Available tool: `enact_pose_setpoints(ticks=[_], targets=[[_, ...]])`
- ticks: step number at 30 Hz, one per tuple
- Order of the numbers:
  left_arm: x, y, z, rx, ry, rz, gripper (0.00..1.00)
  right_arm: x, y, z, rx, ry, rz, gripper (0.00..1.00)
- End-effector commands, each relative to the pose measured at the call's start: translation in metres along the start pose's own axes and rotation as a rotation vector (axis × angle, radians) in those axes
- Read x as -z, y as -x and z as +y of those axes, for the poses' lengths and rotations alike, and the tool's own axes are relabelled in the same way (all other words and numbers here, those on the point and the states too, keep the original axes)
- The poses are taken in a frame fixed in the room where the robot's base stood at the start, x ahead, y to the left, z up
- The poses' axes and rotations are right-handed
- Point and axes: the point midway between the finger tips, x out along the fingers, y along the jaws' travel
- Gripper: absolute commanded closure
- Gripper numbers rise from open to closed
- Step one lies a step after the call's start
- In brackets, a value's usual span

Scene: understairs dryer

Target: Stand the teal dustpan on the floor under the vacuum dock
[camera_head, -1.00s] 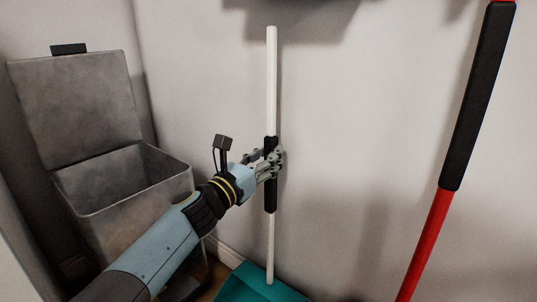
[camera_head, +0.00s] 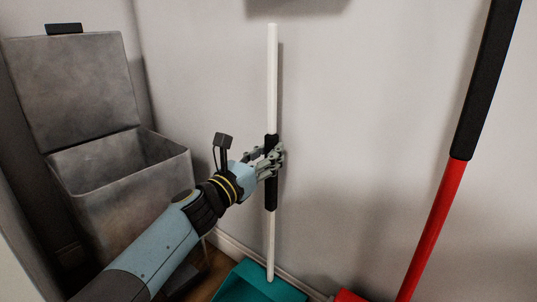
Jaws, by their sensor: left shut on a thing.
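The teal dustpan (camera_head: 262,284) is at the bottom centre, with its lower part cut off by the picture edge. Its long white handle (camera_head: 272,75) stands upright in front of the wall and has a black grip (camera_head: 271,200) partway along. My left gripper (camera_head: 271,160) is shut on the black grip of the handle. I cannot tell whether the pan touches the floor. A dark grey shape at the top edge (camera_head: 297,5) may be the vacuum dock; only its underside shows. My right gripper is not in view.
A grey metal bin (camera_head: 130,205) with its lid (camera_head: 75,88) raised stands at the left. A red pole (camera_head: 436,225) with a black grip (camera_head: 487,80) leans at the right, near a red piece (camera_head: 347,296) beside the dustpan. The white wall (camera_head: 370,120) between is bare.

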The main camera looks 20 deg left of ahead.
Motion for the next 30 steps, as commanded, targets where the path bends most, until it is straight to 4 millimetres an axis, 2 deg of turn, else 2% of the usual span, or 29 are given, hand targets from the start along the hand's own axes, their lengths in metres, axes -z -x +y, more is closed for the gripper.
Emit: enact_pose_setpoints(ticks=[28,29,30], targets=[[0.0029,0.0026,0.0003,0.0,-0.001,-0.001,1.0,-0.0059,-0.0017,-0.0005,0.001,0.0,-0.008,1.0],[0.0029,0.0026,0.0003,0.0,-0.001,-0.001,0.73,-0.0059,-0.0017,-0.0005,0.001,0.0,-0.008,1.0],[0.0029,0.0026,0.0003,0.0,-0.001,-0.001,0.68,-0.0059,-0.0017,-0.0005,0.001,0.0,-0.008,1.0]])
